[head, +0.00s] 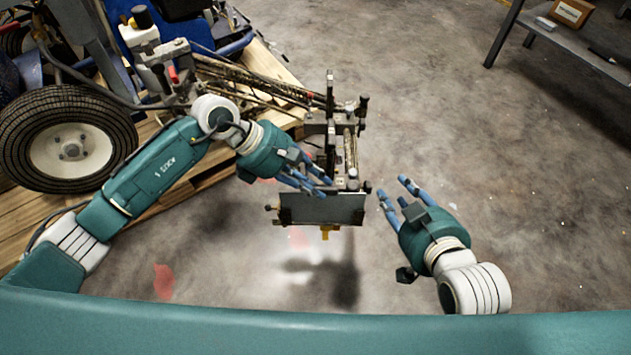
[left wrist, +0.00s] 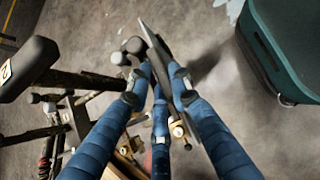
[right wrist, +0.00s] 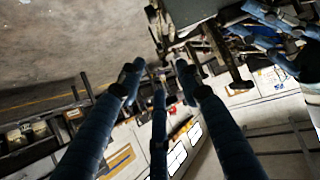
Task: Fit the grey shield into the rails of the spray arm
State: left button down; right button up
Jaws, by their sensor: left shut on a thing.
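The grey shield (head: 322,208) is a dark flat plate at the near end of the spray arm (head: 349,150). My left gripper (head: 325,186) is shut on the shield's upper edge from the left. In the left wrist view the shield (left wrist: 158,42) shows nearly edge-on between the blue fingers. The spray arm carries dark bars, clamps and knobs. I cannot tell whether the shield sits in the rails or only in front of them. My right gripper (head: 392,195) is open and empty, a little right of the shield and apart from it.
The striper's large wheel (head: 68,140) and a wooden pallet (head: 215,168) stand at the left. Hoses and rods lie behind the spray arm. A grey shelf (head: 575,42) with a cardboard box (head: 571,12) is at the upper right. The concrete floor at the right is clear.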

jog(key=shift+w+r, duration=0.15)
pick_arm(q)
jog(key=c, duration=1.9)
grip_release()
jog(key=shift+c, duration=0.2)
jog(key=o, duration=0.5)
jog(key=shift+c, duration=0.2)
pick_arm(e)
jog(key=shift+w+a+r, duration=0.1)
jog(key=shift+r, duration=0.05)
pick_arm(q)
jog(key=shift+o, duration=0.5)
jog(key=shift+f, duration=0.1)
jog(key=shift+o, duration=1)
